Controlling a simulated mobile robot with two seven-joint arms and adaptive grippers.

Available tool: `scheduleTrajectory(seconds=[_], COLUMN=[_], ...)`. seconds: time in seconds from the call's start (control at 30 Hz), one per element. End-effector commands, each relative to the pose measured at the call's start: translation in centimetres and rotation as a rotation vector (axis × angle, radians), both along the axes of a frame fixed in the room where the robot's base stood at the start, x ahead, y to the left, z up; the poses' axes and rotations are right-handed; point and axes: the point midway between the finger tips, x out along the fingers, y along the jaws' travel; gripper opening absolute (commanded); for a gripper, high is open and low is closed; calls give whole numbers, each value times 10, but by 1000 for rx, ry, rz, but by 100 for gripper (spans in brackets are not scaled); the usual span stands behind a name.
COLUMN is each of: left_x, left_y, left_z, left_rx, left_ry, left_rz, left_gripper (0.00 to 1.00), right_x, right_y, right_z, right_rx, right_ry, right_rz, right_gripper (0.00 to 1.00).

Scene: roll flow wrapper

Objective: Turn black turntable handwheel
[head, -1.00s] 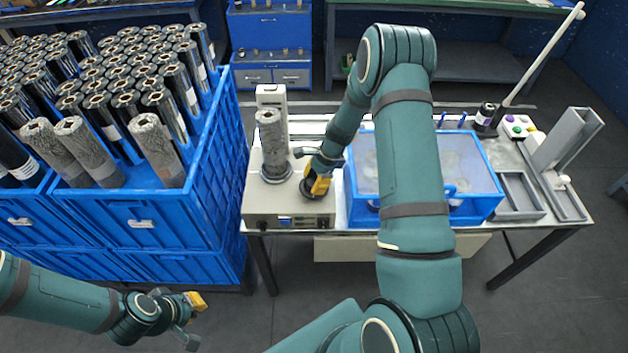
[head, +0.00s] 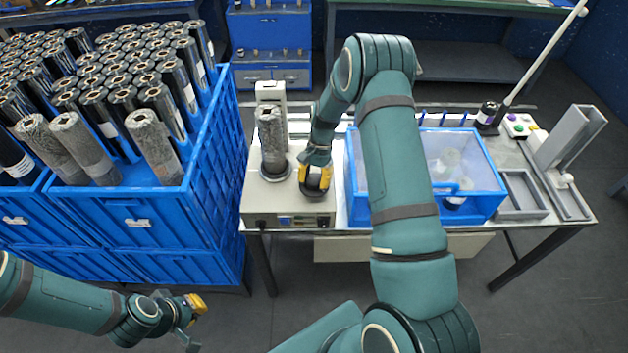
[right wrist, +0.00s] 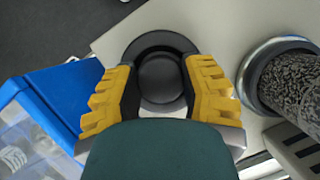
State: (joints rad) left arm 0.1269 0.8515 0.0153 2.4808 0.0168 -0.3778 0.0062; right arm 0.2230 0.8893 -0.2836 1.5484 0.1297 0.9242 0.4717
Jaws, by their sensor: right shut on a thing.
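The black turntable handwheel (right wrist: 159,78) is a round dark wheel on top of the light grey machine (head: 262,210). My right gripper (head: 315,188) points down over it, with its yellow-padded fingers (right wrist: 163,95) on either side of the wheel's central hub, shut on it. In the head view the gripper hides most of the wheel. A grey speckled roll (head: 270,135) stands upright on the turntable to the left of the gripper; its base also shows in the right wrist view (right wrist: 292,85). My left gripper (head: 195,312) hangs at the lower left, away from the machine; its jaws are unclear.
A blue clear-lidded box (head: 485,207) stands close right of the machine. Blue crates (head: 150,215) full of dark and grey rolls stand on the left. Grey trays (head: 522,192) and a button box (head: 518,126) are at the table's right end.

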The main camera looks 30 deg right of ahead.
Motion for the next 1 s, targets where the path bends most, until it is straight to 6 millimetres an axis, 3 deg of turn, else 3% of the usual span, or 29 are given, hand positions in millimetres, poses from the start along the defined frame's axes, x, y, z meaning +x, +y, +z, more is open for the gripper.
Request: scheduleTrajectory(seconds=[0.73, 0.77, 0.83, 1.0], left_x=[-1, -1, -1, -1], left_y=[0, 0, 0, 0], left_z=[-3, -3, -3, -3], left_rx=[-1, -1, -1, -1], left_ry=[2, 2, 2, 2], left_rz=[-2, -2, -2, -2], left_gripper=[0, 0, 0, 0], right_x=[-5, -5, -5, -3], right_y=[1, 1, 1, 1], right_z=[-5, -5, -5, -4], right_rx=[3, 3, 3, 3], right_ry=[14, 14, 14, 10], right_rz=[94, 94, 93, 92], right_gripper=[7, 49, 73, 76])
